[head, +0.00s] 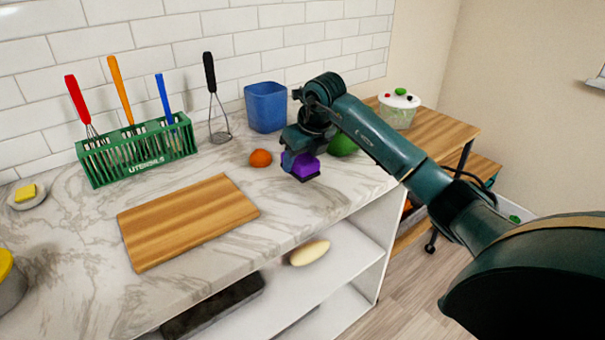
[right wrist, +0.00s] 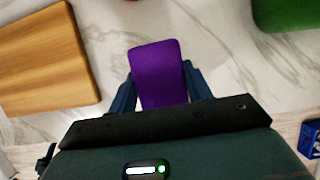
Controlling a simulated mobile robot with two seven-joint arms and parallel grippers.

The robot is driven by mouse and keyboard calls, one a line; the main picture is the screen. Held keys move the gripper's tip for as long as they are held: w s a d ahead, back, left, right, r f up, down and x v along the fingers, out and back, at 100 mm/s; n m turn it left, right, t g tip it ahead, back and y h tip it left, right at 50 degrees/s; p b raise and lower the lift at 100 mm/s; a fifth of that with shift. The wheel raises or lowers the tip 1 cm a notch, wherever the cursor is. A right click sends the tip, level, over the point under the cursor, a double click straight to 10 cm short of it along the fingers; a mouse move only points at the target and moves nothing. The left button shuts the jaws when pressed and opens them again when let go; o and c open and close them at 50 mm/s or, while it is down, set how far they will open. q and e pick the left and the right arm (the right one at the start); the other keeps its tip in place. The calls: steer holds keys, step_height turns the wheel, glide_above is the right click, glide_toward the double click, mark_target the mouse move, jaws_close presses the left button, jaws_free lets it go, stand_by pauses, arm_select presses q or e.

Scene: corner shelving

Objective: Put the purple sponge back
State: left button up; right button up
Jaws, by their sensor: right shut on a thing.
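The purple sponge (head: 305,168) is at the right part of the marble counter, near its front edge. My right gripper (head: 299,160) is shut on it. In the right wrist view the purple sponge (right wrist: 158,72) sits between the two dark blue fingers of my right gripper (right wrist: 160,88) and sticks out past them. I cannot tell whether the sponge touches the counter. My left gripper is not in view.
A blue container (head: 266,106) stands behind, against the tiled wall. An orange fruit (head: 260,158) and a green object (head: 342,146) lie beside the sponge. Shelves (head: 340,250) are below.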

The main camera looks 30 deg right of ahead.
mark_target(300, 186)
step_height(300, 186, down, 4)
steer(key=shift+f, duration=0.15)
stand_by(0.3)
steer(key=shift+f, duration=0.2)
steer(key=o, duration=0.9)
steer(key=shift+r, duration=0.1)
